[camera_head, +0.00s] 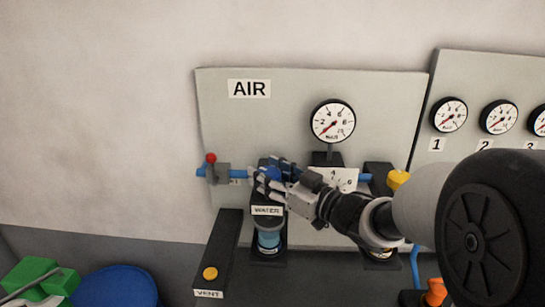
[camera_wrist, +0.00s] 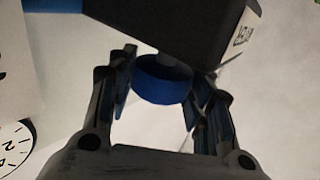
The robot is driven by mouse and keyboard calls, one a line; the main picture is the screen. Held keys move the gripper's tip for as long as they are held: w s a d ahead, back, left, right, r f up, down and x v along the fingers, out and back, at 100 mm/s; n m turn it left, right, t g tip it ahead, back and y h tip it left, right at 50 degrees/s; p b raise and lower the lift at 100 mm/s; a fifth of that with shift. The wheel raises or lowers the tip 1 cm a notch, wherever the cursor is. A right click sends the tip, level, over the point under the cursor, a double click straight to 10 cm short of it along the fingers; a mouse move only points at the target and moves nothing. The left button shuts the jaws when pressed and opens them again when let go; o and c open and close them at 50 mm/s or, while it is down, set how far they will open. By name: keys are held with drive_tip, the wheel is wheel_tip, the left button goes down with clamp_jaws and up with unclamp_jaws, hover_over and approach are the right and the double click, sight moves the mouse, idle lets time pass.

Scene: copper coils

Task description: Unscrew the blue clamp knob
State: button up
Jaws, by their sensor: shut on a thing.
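The blue clamp knob (camera_wrist: 162,82) sits against a dark block (camera_wrist: 180,28) in the wrist view. My gripper (camera_wrist: 160,95) has one finger on each side of the knob and is shut on it. In the head view my gripper (camera_head: 268,178) reaches in from the right to the dark block above the WATER label (camera_head: 267,210). There the knob shows only as a little blue (camera_head: 272,172) among the fingers, which hide most of it.
A clear bowl with blue (camera_head: 269,240) hangs below the WATER label. A VENT bracket (camera_head: 222,245) juts out lower left. A blue drum (camera_head: 118,288) stands at the bottom left.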

drive_tip(key=shift+w+r+n+g+y+p, duration=0.1)
drive_tip(key=shift+r+n+g+y+p, duration=0.05)
drive_tip(key=shift+n+g+y+p, duration=0.8)
drive_tip(key=shift+r+n+g+y+p, duration=0.1)
drive_tip(key=shift+n+g+y+p, duration=0.45)
drive_tip(key=shift+n+g+p, duration=0.7)
drive_tip(key=shift+g, duration=0.5)
drive_tip(key=o, duration=1.1)
drive_tip(key=shift+f, duration=0.15)
drive_tip(key=shift+f+m+t+b, duration=0.1)
drive_tip(key=shift+m+t+b, duration=0.2)
drive_tip(key=shift+b, duration=0.05)
